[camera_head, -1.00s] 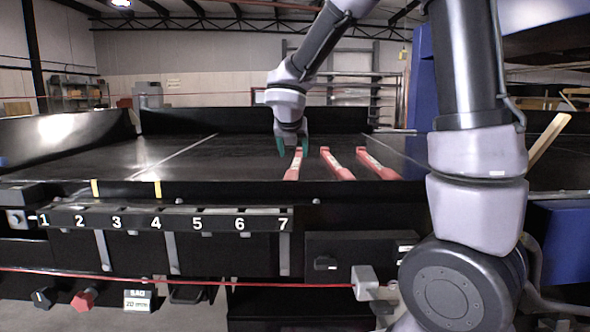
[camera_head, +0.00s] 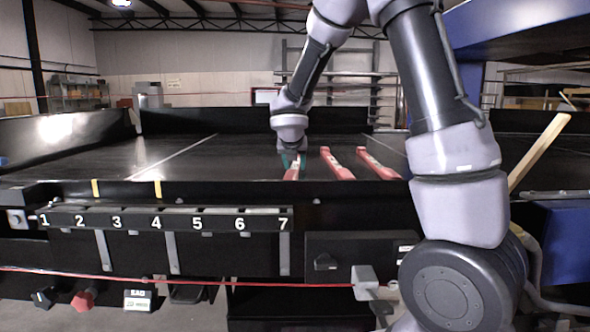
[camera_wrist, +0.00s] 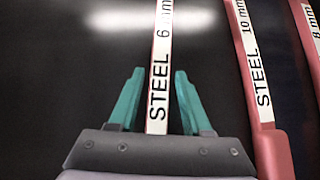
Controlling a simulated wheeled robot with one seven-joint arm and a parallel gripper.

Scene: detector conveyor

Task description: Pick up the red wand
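Three red wands lie on the black conveyor (camera_head: 120,160): a left one (camera_head: 291,174), a middle one (camera_head: 336,164) and a right one (camera_head: 377,163). My gripper (camera_head: 292,160) is low over the left wand. In the wrist view, my gripper's teal fingers (camera_wrist: 154,88) are open, one on each side of the left wand (camera_wrist: 161,55), with gaps between. Its white label reads "STEEL 6 mm"; its near end is hidden behind my gripper. The middle wand (camera_wrist: 262,100) reads "STEEL 10 mm". The right wand (camera_wrist: 312,45) shows "8 mm" and is cut off by the frame edge.
A black front rail with a numbered strip (camera_head: 160,221) runs along the conveyor's near side. A dark wall (camera_head: 250,120) bounds the back. A wooden stick (camera_head: 540,150) leans at the right. The conveyor left of the wands is clear.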

